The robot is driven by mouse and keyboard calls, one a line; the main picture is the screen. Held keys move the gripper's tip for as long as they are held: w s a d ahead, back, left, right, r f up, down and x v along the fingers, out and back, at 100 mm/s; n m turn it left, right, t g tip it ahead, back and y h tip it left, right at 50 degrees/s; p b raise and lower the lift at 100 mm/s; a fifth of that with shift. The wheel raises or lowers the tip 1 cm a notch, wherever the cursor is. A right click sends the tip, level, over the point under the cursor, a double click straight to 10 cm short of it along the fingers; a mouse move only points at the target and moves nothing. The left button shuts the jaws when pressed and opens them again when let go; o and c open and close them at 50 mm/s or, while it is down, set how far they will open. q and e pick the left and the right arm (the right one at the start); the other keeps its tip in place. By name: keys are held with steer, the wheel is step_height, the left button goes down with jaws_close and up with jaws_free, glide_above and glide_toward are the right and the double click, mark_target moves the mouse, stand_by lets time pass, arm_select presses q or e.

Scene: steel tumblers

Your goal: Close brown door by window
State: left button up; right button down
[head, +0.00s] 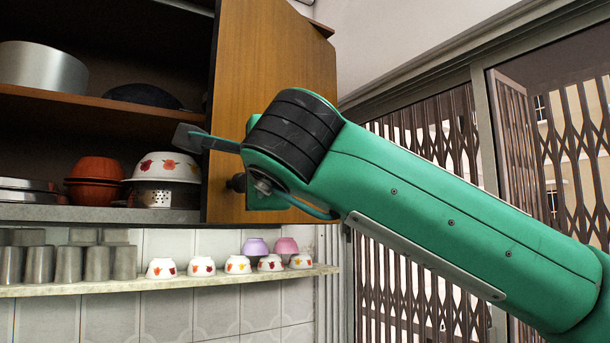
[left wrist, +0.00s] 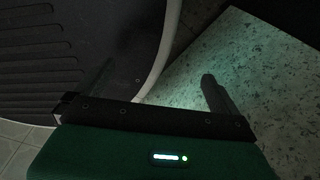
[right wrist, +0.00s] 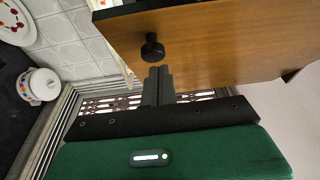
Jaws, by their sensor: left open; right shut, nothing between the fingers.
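The brown door (head: 270,55) of the wall cabinet stands open beside the barred window (head: 440,135). It also shows in the right wrist view (right wrist: 215,42). Its dark round knob (head: 237,182) is low on the door, and is clear in the right wrist view (right wrist: 152,46). My right gripper (head: 188,137) is shut and empty. Its fingertips (right wrist: 158,72) appear close to the knob in the wrist view; whether they touch the door I cannot tell. My right forearm covers part of the door. My left gripper (left wrist: 160,85) is open and empty, low above the floor, outside the head view.
The cabinet shelves hold a steel pot (head: 42,68), red bowls (head: 95,170) and a floral bowl (head: 163,166). A narrow ledge (head: 150,284) below carries steel tumblers (head: 68,264) and small cups (head: 238,264). A speckled slab (left wrist: 250,80) lies below my left gripper.

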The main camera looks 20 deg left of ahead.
mark_target(236, 177)
steer(key=a, duration=0.3)
steer(key=shift+w+a+m+h, duration=0.15)
steer(key=shift+a+m+h, duration=0.15)
steer(key=shift+h, duration=0.1)
steer(key=shift+d, duration=0.4)
steer(key=shift+a, duration=0.1)
steer(key=shift+a, duration=0.1)
